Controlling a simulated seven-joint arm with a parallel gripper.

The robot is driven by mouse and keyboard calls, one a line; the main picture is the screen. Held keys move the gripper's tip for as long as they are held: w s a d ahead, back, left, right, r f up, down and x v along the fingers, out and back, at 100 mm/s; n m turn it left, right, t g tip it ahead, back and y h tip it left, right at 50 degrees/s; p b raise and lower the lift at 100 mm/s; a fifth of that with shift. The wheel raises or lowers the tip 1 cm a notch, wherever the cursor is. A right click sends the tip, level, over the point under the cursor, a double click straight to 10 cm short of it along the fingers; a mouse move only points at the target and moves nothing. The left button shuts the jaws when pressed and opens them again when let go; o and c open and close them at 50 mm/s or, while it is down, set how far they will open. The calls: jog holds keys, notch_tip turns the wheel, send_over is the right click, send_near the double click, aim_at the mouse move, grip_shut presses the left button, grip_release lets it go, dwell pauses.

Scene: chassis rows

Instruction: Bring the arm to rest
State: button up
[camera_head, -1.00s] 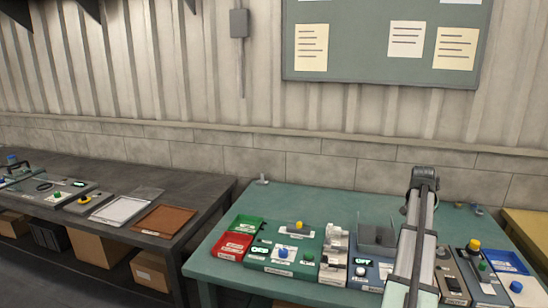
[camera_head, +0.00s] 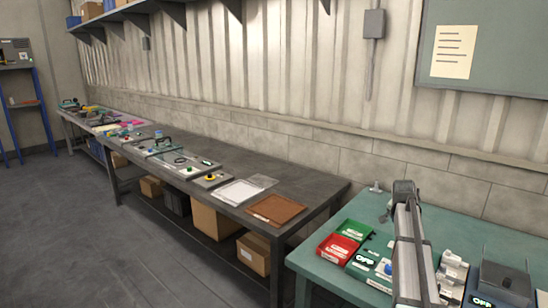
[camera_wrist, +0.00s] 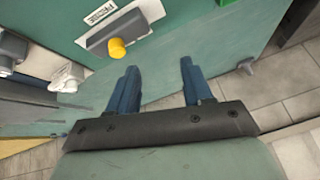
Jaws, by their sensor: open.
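My gripper (camera_wrist: 158,68) shows in the wrist view with its two blue fingers spread apart and nothing between them. Beyond the fingers is the teal table top (camera_wrist: 215,50). A grey box with a yellow knob (camera_wrist: 117,47) lies past the left fingertip, apart from it. In the head view, my grey arm (camera_head: 412,245) rises at the right in front of the teal table (camera_head: 335,285) and partly hides a green panel (camera_head: 370,262). The gripper itself cannot be made out in the head view.
A red bin (camera_head: 335,247) and a green bin (camera_head: 353,230) stand left of my arm. A grey box (camera_head: 500,285) stands to its right. A dark bench (camera_head: 315,188) carries a brown tray (camera_head: 275,208), a white tray (camera_head: 238,192) and several devices. Floor (camera_head: 90,220) is clear at left.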

jog(key=w+a+f+n+t+y, duration=0.1)
jog(key=w+a, duration=0.3)
jog(key=a, duration=1)
jog(key=w+a+f+n+t+y, duration=0.1)
jog(key=w+a+f, duration=0.15)
jog(key=a, duration=1.15)
jog(key=w+a+f+n+y, duration=0.15)
jog(key=w+a, duration=0.35)
jog(key=a, duration=0.9)
jog(key=s+a+f, duration=0.2)
jog(key=a+f, duration=0.3)
jog(key=a, duration=0.1)
jog(key=s+d+f+n+g+h, duration=0.1)
jog(key=s+d+f+n+g, duration=0.25)
jog(key=s+f, duration=1.25)
jog(key=s+d+f+n+g, duration=0.2)
jog(key=s+d+f+g, duration=0.2)
jog(key=s+f, duration=1.15)
jog(key=s+d+f+n+g, duration=0.1)
jog(key=s+f+g, duration=0.1)
jog(key=s, duration=0.9)
jog(key=s+d+f+n+g+y, duration=0.1)
jog(key=s+f, duration=0.4)
jog(key=s, duration=0.7)
jog(key=s+d+f+n+g, duration=0.1)
jog(key=s+f+g, duration=0.2)
jog(key=s, duration=0.9)
jog(key=shift+s+d+f+y, duration=0.25)
jog(key=shift+f+y, duration=0.1)
jog(key=shift+f, duration=0.3)
